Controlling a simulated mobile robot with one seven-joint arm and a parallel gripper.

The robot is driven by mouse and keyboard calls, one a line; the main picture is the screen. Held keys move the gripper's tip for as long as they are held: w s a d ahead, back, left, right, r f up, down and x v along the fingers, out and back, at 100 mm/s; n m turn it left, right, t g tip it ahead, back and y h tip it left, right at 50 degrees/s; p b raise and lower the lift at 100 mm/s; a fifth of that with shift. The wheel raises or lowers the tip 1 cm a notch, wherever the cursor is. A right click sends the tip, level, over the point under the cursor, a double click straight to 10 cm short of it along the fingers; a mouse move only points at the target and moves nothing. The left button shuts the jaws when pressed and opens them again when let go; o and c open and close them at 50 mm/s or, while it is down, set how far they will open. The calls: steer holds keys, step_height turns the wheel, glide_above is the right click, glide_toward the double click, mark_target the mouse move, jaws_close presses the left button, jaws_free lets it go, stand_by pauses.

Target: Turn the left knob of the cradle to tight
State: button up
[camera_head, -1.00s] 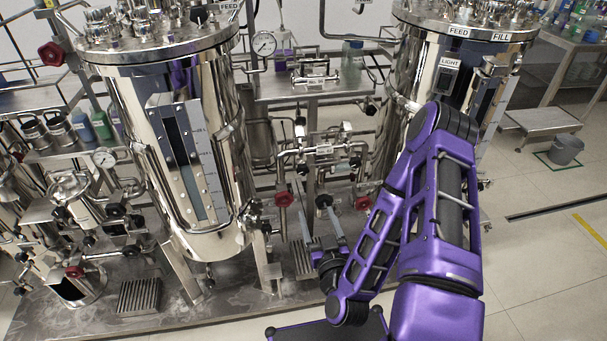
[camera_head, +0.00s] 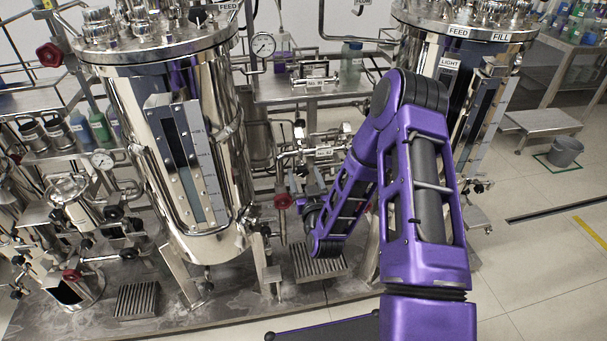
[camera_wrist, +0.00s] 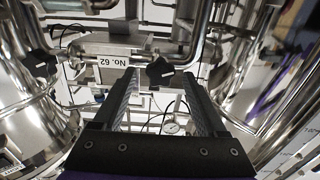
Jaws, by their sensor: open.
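In the wrist view, a metal block with a white "No. 62" label (camera_wrist: 110,60) spans the middle, with pipes around it. A black lobed knob (camera_wrist: 160,72) is at its right, and another black knob (camera_wrist: 40,62) is farther left. I cannot tell for sure which parts belong to the cradle or which way the knobs are set. My gripper (camera_wrist: 161,82) is open and empty. The right black knob appears between the fingertips, seemingly beyond them and not gripped. In the head view my gripper (camera_head: 306,190) is low among the pipework, its fingers hard to make out.
A large steel tank (camera_head: 225,160) stands close on the left, and another tank (camera_head: 400,60) is behind my arm on the right. A red valve handle (camera_head: 283,201) is beside the gripper. A shelf (camera_head: 270,92) crosses the back. Open floor (camera_head: 540,260) lies right.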

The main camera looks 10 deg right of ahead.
steer(key=shift+w, duration=0.4)
jaws_close()
